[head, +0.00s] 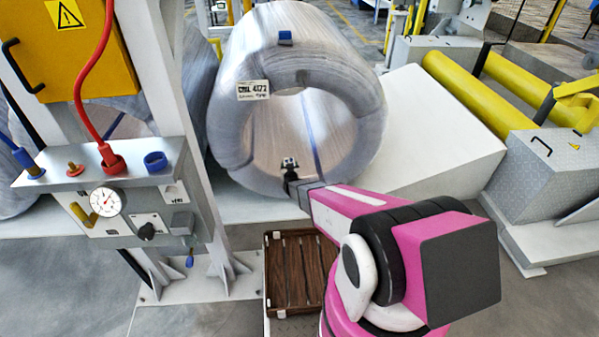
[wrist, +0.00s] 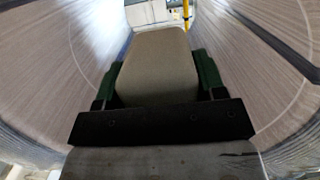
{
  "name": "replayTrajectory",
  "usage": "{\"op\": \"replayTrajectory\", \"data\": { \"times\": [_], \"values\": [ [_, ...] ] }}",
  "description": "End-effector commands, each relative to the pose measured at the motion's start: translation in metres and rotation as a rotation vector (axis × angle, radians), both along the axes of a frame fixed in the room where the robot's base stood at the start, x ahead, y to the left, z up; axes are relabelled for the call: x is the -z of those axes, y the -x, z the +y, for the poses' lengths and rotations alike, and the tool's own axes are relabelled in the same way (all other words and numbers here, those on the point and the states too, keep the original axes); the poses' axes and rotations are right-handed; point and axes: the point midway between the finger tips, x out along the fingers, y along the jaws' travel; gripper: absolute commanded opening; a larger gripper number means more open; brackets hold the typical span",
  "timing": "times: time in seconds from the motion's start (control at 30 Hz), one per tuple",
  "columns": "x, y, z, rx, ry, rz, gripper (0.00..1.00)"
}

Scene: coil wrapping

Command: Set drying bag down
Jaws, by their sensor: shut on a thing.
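The drying bag (wrist: 157,62) is a beige block-shaped packet in the wrist view. My gripper (wrist: 155,85) is shut on it, with a dark green finger on each side. The head view shows my gripper (head: 290,175) small and dark at the lower front of the coil's eye, with a small pale thing at its tip. The wrapped coil (head: 295,55) is a large ring in translucent film with a label reading COIL 4172. In the wrist view the coil's bore walls (wrist: 75,60) curve on both sides of the bag. The bag's underside is hidden.
A wooden slatted crate (head: 297,275) stands below my arm. A valve panel (head: 110,205) with a gauge and red and blue hoses is at left. A pale sloped block (head: 440,130) and yellow rollers (head: 480,90) are at right.

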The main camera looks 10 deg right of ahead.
Motion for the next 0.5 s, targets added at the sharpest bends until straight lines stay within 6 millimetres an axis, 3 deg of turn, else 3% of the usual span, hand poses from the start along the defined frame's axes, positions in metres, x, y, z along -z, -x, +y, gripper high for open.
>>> {"op": "replayTrajectory", "data": {
  "times": [0.3, 0.5],
  "values": [
    [0.037, -0.036, -0.049, 0.001, 0.001, -0.001, 0.35],
    [0.044, -0.042, -0.059, 0.000, 0.000, 0.000, 0.35]
  ]
}}
